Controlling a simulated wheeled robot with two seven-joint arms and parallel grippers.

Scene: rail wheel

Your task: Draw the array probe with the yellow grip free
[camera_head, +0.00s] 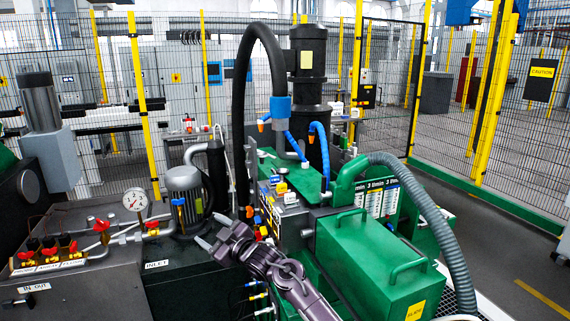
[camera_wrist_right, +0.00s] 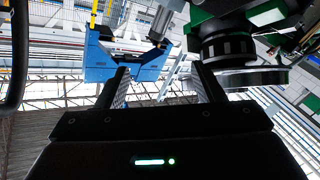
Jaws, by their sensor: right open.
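Several small coloured grips stand in a row on the dark face of the green machine in the head view. A yellow grip (camera_head: 263,232) is among them, close to an orange one and a blue one. It is too small to tell for sure that it belongs to the array probe. My right gripper (camera_head: 208,233) is just left of this row, pointing left, with its jaws apart and nothing between them. In the right wrist view its two fingers (camera_wrist_right: 162,84) stand wide apart and empty. No probe is clear in that view. My left gripper is out of view.
A green box with handles (camera_head: 375,270) stands right of my right arm. A thick black hose (camera_head: 242,110) arches above the grips. A pressure gauge (camera_head: 135,200) and red-handled valves (camera_head: 50,250) are at left. A grey motor (camera_head: 184,190) stands behind the gripper.

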